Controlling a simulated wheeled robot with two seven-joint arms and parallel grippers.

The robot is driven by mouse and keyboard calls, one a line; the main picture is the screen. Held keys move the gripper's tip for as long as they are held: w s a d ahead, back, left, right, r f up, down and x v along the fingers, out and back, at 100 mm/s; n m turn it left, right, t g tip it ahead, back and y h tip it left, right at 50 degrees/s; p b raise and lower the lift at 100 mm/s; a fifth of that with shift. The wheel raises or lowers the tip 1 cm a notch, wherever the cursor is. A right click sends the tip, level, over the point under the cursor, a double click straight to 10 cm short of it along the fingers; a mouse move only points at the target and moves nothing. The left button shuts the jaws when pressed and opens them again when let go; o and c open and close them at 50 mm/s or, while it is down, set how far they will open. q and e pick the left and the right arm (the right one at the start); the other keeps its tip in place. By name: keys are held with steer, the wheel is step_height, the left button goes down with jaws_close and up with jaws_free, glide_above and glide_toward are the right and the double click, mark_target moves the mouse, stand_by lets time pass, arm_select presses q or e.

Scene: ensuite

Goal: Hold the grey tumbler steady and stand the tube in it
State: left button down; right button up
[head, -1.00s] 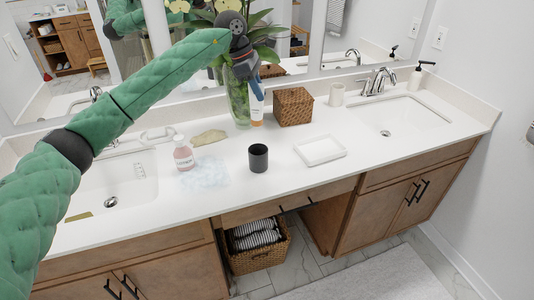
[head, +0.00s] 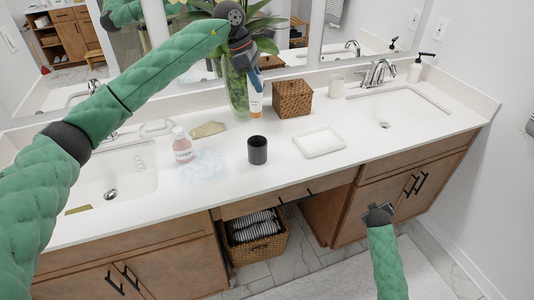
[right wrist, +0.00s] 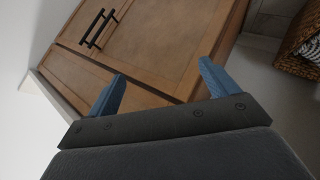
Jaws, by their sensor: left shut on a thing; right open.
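The grey tumbler (head: 257,150) stands upright on the counter near its front edge, with neither gripper touching it. The tube (head: 256,103), white with an orange lower part, is at the back of the counter in front of the glass vase. My left gripper (head: 256,84) is shut on the upper part of the tube from above. I cannot tell whether the tube's lower end touches the counter. My right gripper (head: 378,211) is low in front of the cabinets. In the right wrist view its blue fingers (right wrist: 162,88) are apart with nothing between them.
A white tray (head: 320,142) lies right of the tumbler. A soap bottle (head: 182,147) and a pale cloth (head: 205,165) lie to its left. A wicker box (head: 293,98), a cup (head: 337,82) and the vase (head: 237,92) stand behind. Sinks flank both ends.

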steer(key=w+d+r+t+h, duration=0.15)
steer(key=w+d+r, duration=0.25)
steer(key=r, duration=0.7)
steer(key=w+d+r+t+h, duration=0.15)
steer(key=w+d+r, duration=0.3)
steer(key=r, duration=0.65)
steer(key=w+d+r+h, duration=0.2)
steer(key=w+d+r, duration=0.25)
steer(key=r, duration=0.65)
steer(key=t+y, duration=0.2)
steer(key=y, duration=1.3)
glide_toward(255, 139)
steer(key=x, duration=0.8)
steer(key=shift+w+a+f, duration=0.1)
steer(key=shift+w+a, duration=0.1)
steer(key=shift+c, duration=0.5)
